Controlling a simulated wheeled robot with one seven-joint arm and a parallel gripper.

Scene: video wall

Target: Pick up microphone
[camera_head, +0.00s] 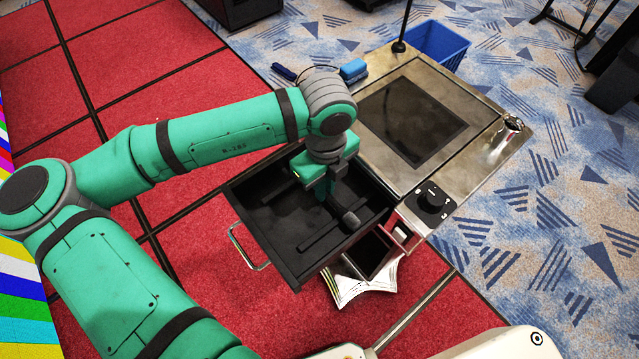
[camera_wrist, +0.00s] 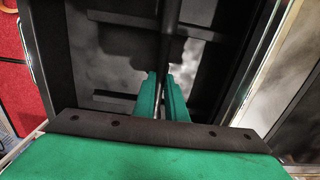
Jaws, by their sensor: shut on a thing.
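My gripper (camera_head: 332,196) reaches down into the open black drawer (camera_head: 272,245) of the metal cabinet. Its green fingers are shut on the dark microphone, whose rounded grey head (camera_head: 350,219) shows just right of and below the fingers in the head view. In the wrist view the fingertips (camera_wrist: 160,80) close on the slim dark handle of the microphone (camera_wrist: 172,35), which runs away from them toward the top edge. The fingers and wrist hide part of the handle. I cannot tell whether the microphone touches the drawer floor.
The drawer walls stand close around my gripper. The cabinet top (camera_head: 470,165) has a dark panel, a black knob (camera_head: 433,197) and a small metal can (camera_head: 513,124). A blue sponge (camera_head: 354,70) lies at its back edge. A blue crate (camera_head: 436,46) stands behind.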

